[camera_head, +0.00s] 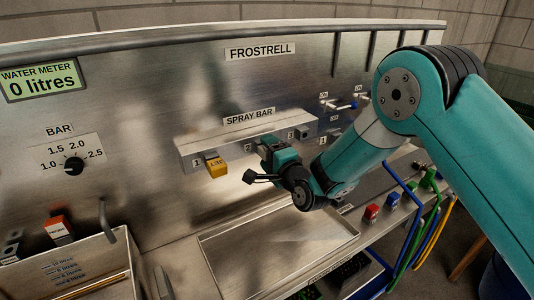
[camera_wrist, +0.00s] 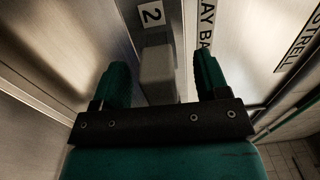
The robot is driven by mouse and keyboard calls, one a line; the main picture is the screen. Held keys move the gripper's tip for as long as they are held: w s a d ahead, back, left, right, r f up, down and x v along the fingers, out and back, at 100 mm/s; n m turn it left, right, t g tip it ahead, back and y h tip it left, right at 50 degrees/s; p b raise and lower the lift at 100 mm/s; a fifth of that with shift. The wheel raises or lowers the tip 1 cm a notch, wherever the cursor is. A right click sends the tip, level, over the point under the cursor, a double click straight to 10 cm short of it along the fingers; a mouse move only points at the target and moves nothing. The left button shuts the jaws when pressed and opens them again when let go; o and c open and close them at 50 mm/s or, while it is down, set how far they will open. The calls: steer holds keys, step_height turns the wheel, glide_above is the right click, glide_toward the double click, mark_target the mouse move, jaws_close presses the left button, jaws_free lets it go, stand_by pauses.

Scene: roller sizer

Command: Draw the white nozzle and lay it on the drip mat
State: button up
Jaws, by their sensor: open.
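A pale grey-white nozzle block (camera_wrist: 158,68) sits at the spray bar under label 2 in the wrist view. My gripper (camera_wrist: 162,82) is open, with one finger on each side of the block; I cannot tell whether either finger touches it. In the head view my gripper (camera_head: 268,150) is at the middle of the spray bar (camera_head: 188,155) and hides the nozzle there. A shallow metal tray (camera_head: 228,262) with a raised rim lies below the bar; I cannot make out a separate drip mat.
A yellow nozzle (camera_head: 216,167) is in the bar to the left of my gripper. Red, blue and green fittings (camera_head: 371,212) and coloured hoses (camera_head: 432,240) are at the right. A metal bin (camera_head: 85,262) stands at the left. The pressure dial (camera_head: 73,165) is on the back panel.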

jaws_close()
steer(key=b+v, duration=0.6)
steer(key=shift+b, duration=0.3)
stand_by(1.0)
